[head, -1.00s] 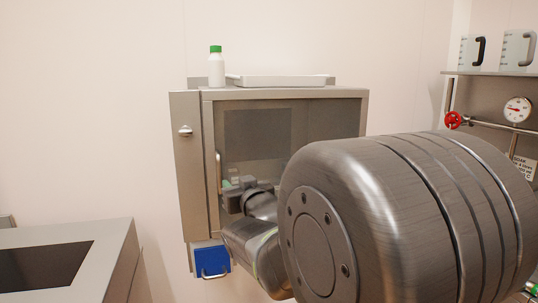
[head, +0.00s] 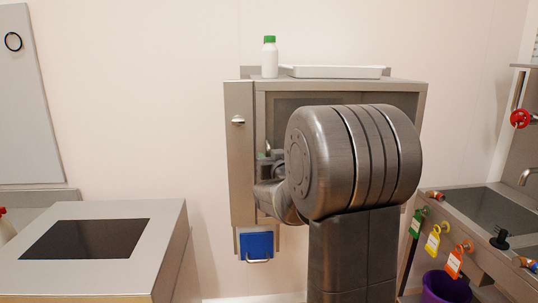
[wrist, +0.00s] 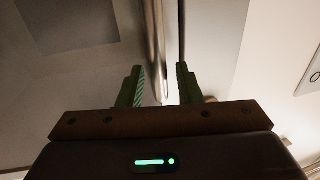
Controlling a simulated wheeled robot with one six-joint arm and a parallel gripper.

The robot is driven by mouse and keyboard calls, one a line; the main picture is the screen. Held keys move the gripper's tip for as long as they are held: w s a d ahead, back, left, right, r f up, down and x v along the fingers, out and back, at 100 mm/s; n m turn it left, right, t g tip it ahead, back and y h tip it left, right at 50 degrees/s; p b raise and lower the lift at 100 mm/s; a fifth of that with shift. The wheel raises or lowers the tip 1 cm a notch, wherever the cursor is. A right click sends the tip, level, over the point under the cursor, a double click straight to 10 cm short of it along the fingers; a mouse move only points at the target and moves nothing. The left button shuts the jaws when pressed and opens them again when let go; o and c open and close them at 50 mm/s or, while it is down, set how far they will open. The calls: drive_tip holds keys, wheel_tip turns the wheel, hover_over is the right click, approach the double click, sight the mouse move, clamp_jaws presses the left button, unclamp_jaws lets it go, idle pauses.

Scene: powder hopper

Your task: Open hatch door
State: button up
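The hatch door (head: 285,104) is the metal-framed front with a dark window on a wall cabinet. My arm hides much of it in the head view. In the wrist view the door's grey face (wrist: 75,75) fills the left side, and its upright bar handle (wrist: 158,45) runs down toward the space between my fingers. My gripper (wrist: 160,88) is open, with a green finger on each side of the handle's lower end as seen. I cannot tell whether a finger touches it. In the head view my gripper is near the door's left edge, mostly hidden.
A white bottle with a green cap (head: 270,58) and a white tray (head: 335,71) stand on the cabinet. A blue box (head: 257,244) hangs below it. A metal counter (head: 160,222) is at left; a sink unit (head: 480,228) with tags and a purple bucket (head: 448,287) are at right.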

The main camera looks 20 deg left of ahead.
drive_tip(key=shift+w+a, duration=0.35)
clamp_jaws()
drive_tip(key=shift+s+d, duration=0.1)
drive_tip(key=shift+s, duration=0.05)
